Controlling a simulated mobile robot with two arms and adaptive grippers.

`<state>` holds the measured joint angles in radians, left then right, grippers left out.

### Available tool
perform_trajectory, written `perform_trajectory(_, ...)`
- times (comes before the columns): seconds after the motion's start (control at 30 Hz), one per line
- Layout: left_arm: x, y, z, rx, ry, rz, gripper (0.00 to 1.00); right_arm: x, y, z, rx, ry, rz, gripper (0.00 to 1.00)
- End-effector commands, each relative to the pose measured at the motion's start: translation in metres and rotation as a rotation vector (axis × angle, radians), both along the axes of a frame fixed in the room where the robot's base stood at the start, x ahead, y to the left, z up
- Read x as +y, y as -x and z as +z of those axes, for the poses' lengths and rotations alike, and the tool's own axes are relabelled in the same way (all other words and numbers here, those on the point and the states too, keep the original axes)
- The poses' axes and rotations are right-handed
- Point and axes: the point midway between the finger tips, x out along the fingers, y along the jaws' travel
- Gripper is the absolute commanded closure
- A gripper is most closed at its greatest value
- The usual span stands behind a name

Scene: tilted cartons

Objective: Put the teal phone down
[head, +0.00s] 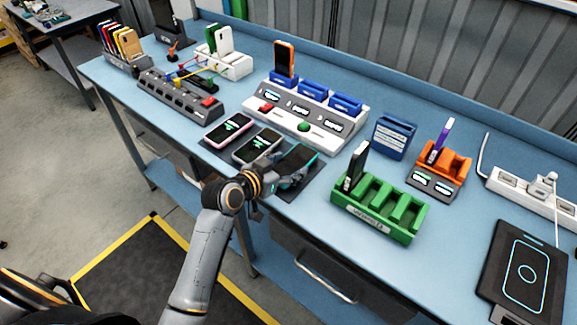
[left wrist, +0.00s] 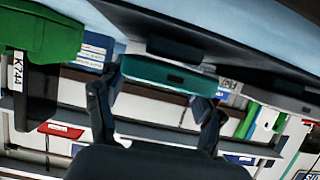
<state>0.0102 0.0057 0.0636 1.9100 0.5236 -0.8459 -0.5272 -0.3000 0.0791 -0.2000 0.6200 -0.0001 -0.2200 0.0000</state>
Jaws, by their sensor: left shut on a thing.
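The teal phone (head: 300,155) is at the right end of a row of phones, dark-screened with a teal edge. My left gripper (head: 287,178) is shut on its near end. In the left wrist view the phone's teal case (left wrist: 160,74) lies between the two fingers of the gripper (left wrist: 160,86). A dark mat (head: 290,191) shows below the phone; I cannot tell whether the phone touches it. A pink-edged phone (head: 228,129) and a pale-edged phone (head: 257,146) lie to its left. My right gripper is not in view.
A green slotted rack (head: 373,224) with a dark phone (head: 356,168) stands close on the right. A white console (head: 320,125) with blue slots stands behind. A grey slotted block (head: 180,95) is at the left. Bare blue tabletop lies between mat and rack.

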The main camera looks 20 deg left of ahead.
Motion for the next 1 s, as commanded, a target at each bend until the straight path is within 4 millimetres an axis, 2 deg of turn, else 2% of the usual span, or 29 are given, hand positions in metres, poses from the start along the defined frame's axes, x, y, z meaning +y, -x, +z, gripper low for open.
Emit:
perform_trajectory(0.17, 0.000, -0.001, 0.026, -0.011, -0.003, -0.002, 0.77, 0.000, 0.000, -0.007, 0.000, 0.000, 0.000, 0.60)
perform_trajectory(0.27, -0.005, 0.015, 0.046, -0.009, -0.002, -0.002, 0.77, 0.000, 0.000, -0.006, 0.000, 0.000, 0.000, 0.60)
perform_trajectory(0.43, -0.015, 0.052, 0.092, -0.010, -0.002, -0.001, 0.77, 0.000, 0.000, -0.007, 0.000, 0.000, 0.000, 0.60)
perform_trajectory(0.67, -0.033, 0.116, 0.116, -0.004, 0.000, -0.001, 0.77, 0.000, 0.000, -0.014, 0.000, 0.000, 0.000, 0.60)
perform_trajectory(0.7, -0.034, 0.119, 0.124, 0.003, 0.000, 0.000, 0.77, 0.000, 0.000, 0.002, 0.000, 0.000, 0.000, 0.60)
perform_trajectory(0.73, -0.034, 0.120, 0.125, 0.005, 0.000, 0.001, 0.77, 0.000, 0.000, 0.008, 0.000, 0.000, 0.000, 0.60)
perform_trajectory(1.0, -0.038, 0.132, 0.127, -0.001, -0.001, 0.001, 0.77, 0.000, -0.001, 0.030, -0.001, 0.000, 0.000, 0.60)
